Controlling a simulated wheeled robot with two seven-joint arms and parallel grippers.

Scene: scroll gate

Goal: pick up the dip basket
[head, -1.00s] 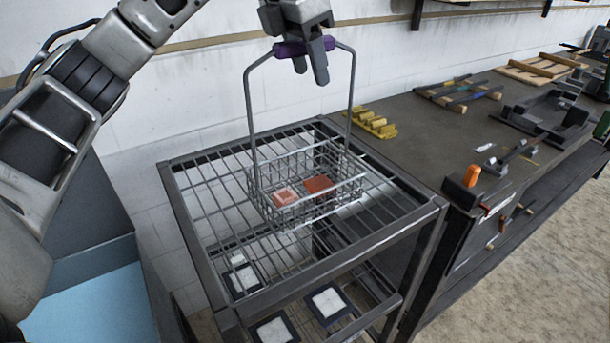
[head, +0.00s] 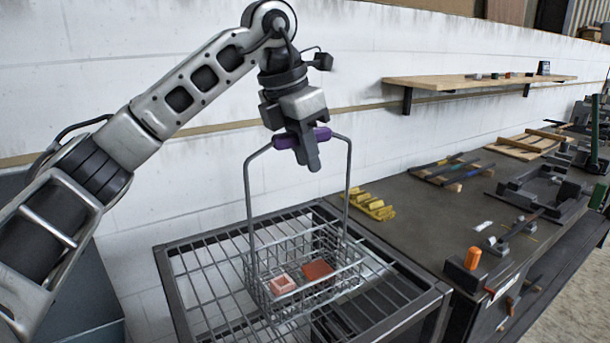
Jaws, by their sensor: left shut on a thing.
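The dip basket (head: 303,283) is a wire basket with a tall grey hoop handle and a purple grip (head: 301,139) at its top. Two reddish blocks lie in it, a pink one (head: 283,284) and a darker one (head: 317,271). My left gripper (head: 306,150) points down and is shut on the purple grip. The basket hangs level under it, over the wire rack (head: 205,292). I cannot tell whether the basket's bottom touches the rack. My right gripper is not in view.
A dark workbench (head: 420,213) stands right of the rack, with yellow blocks (head: 372,206), an orange-handled tool (head: 473,259) and several fixtures on it. A wooden shelf (head: 480,82) is on the white wall behind. The wall above the rack is clear.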

